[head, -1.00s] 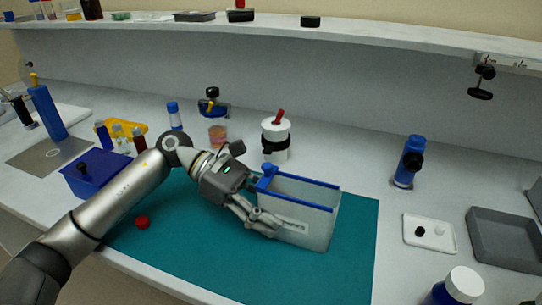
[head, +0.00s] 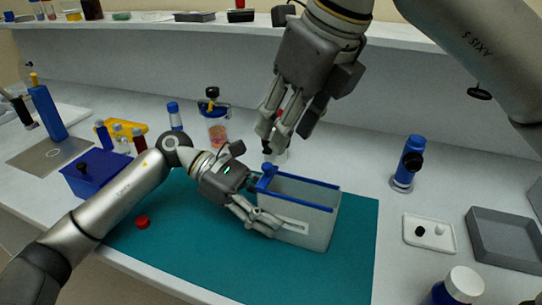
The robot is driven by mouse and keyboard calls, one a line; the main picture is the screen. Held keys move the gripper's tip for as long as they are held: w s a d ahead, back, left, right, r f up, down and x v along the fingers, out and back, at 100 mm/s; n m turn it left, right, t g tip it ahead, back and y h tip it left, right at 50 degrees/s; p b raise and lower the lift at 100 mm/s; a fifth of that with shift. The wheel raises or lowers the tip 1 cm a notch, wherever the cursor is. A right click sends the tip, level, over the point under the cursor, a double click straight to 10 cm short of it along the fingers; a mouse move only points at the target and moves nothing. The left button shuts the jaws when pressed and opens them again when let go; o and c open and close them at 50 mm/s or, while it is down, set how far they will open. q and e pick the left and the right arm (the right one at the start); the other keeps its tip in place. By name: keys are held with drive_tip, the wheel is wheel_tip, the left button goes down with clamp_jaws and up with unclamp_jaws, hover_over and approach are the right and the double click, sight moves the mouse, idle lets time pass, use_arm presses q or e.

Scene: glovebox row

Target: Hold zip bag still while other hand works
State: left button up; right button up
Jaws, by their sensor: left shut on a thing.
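The zip bag (head: 312,222) is a clear, box-shaped pouch with a blue rim, standing upright on the teal mat (head: 352,262). A small blue slider (head: 268,169) sits at the left end of its rim. My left gripper (head: 268,222) is shut on the bag's lower left side; its fingers cover part of that wall. My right gripper (head: 286,138) points down from above, behind and above the bag's left end.
A red cap (head: 142,222) lies on the mat's left. A blue box (head: 95,172) stands left; a white tray (head: 430,245) and grey tray (head: 505,241) lie right. The mat's front right is clear.

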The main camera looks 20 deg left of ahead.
sight(268, 165)
drive_tip(key=x, duration=0.8)
drive_tip(key=shift+a+f, duration=0.15)
drive_tip(key=shift+f, duration=0.05)
clamp_jaws()
